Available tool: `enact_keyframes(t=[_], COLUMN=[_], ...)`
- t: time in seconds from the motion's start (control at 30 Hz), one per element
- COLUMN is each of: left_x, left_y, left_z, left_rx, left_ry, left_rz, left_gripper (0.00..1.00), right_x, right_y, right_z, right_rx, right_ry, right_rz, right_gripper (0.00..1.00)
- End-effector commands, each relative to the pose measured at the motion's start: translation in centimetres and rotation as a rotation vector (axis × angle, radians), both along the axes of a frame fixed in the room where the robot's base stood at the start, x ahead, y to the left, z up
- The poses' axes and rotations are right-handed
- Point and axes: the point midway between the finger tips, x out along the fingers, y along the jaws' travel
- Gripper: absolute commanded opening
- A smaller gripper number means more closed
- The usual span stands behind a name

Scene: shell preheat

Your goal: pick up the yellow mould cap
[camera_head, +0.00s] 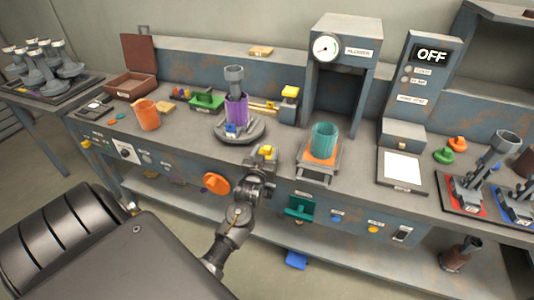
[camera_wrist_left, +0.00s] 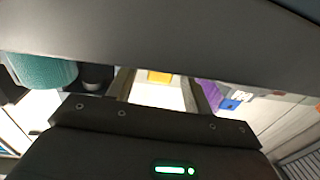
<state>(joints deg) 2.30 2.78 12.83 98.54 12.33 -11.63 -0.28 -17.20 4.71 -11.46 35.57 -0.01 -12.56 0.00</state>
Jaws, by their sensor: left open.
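A small yellow block-like piece (camera_head: 267,151), which looks like the mould cap, is at the front edge of the bench in the head view. My left gripper (camera_head: 262,158) is right at it, open, with its fingers partly covering what is below it. In the left wrist view a yellow piece (camera_wrist_left: 160,77) shows between the two spread fingers (camera_wrist_left: 163,95); I cannot tell whether they touch it. Another yellow piece (camera_head: 290,91) sits on a grey block farther back. My right gripper is not in view.
A purple cylinder (camera_head: 237,108) stands on a round grey base behind my left gripper. An orange cup (camera_head: 147,114) is to the left. An orange knob (camera_head: 215,183) sticks out in front.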

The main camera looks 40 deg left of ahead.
Motion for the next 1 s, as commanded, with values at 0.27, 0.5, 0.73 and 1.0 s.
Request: enact_keyframes(t=[0.27,0.5,0.73,1.0], left_x=[3.3,3.5,3.5,3.5], left_y=[1.4,1.5,1.5,1.5], left_z=[0.4,0.3,0.3,0.3], left_rx=[0.0,-0.001,-0.001,-0.001], left_ry=[-0.001,0.0,0.0,0.0], left_rz=[0.0,-0.001,0.0,0.0], left_gripper=[0.51,0.51,0.25,0.03], right_x=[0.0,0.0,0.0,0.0], right_y=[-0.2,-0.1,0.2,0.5], right_z=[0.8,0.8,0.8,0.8], right_rx=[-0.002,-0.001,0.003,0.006], right_ry=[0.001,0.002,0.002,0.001], right_rz=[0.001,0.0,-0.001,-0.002], right_gripper=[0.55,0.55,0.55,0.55])
